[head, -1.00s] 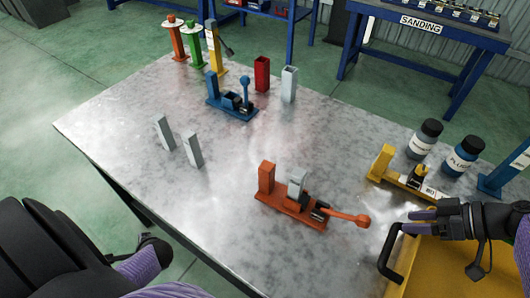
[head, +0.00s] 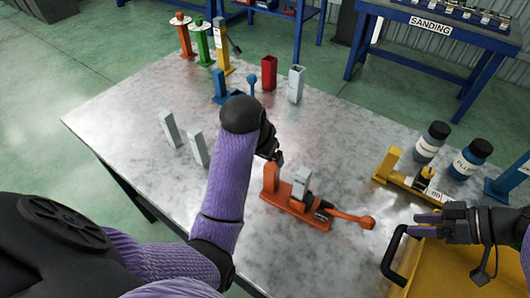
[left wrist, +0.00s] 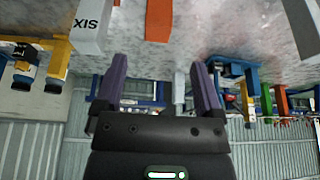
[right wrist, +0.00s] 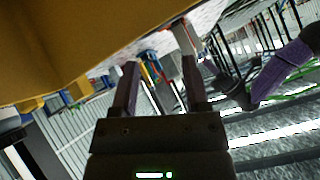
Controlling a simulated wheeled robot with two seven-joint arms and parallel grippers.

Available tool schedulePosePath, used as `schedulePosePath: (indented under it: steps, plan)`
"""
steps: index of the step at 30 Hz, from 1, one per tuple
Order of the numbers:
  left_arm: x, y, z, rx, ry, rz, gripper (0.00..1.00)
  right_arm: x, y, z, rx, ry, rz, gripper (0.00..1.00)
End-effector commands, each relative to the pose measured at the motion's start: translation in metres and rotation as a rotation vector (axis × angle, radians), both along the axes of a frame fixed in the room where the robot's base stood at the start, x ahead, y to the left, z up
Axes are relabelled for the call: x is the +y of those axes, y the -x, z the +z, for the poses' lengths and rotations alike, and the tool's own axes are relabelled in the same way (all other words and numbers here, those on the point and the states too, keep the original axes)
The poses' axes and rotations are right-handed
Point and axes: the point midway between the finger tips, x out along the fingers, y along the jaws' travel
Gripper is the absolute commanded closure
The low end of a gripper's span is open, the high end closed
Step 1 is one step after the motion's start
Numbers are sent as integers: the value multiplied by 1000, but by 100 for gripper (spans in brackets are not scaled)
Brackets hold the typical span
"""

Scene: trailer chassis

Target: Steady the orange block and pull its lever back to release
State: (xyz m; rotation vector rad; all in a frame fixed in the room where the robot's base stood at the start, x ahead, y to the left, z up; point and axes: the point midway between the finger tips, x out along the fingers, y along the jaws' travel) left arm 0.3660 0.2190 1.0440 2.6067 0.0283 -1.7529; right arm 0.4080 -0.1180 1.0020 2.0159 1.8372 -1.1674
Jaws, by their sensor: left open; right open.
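The orange block (head: 288,210), a base with an upright post (head: 270,177), stands on the metal table. A grey piece (head: 301,183) sits upright in it, and its orange lever (head: 350,217) points right, ending in a round knob. My left gripper (head: 279,157) is just behind the post's top, partly hidden by its own wrist. In the left wrist view its fingers (left wrist: 158,85) are open and empty, with the orange post (left wrist: 159,20) and grey piece (left wrist: 89,28) beyond them. My right gripper (head: 425,223) is open and empty, right of the knob and apart from it.
A yellow bin (head: 440,272) with a black handle lies under my right gripper. A yellow fixture (head: 405,180) and two bottles (head: 430,142) stand at the right. Two grey pieces (head: 198,148) stand at the left. Red (head: 269,72) and grey holders stand at the back.

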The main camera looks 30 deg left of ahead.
Motion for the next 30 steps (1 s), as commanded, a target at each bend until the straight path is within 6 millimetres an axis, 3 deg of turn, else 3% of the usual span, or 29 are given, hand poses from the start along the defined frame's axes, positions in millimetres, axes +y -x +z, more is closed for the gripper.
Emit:
schedulePosePath:
  steps: [2, 9, 15, 24, 26, 30]
  plan:
    - [-4, -3, -4, -5, 16, -2, 12, 0, 0, 0, 0, 0, 0, 41]
    - [-3, -23, -54, -2, 14, -3, 12, 0, 0, 0, 0, 0, 0, 41]
    - [-2, -36, -83, -4, 12, -2, 12, 0, 0, 0, 0, 0, 0, 41]
    - [-2, -38, -89, -7, 10, -2, 12, 0, 0, 0, 0, 0, 0, 41]
    - [-2, -38, -89, -7, 10, -2, 20, 0, 0, 0, 0, 0, 0, 41]
    - [-2, -38, -89, -6, 10, -2, 50, 0, 0, 0, 0, 0, 0, 41]
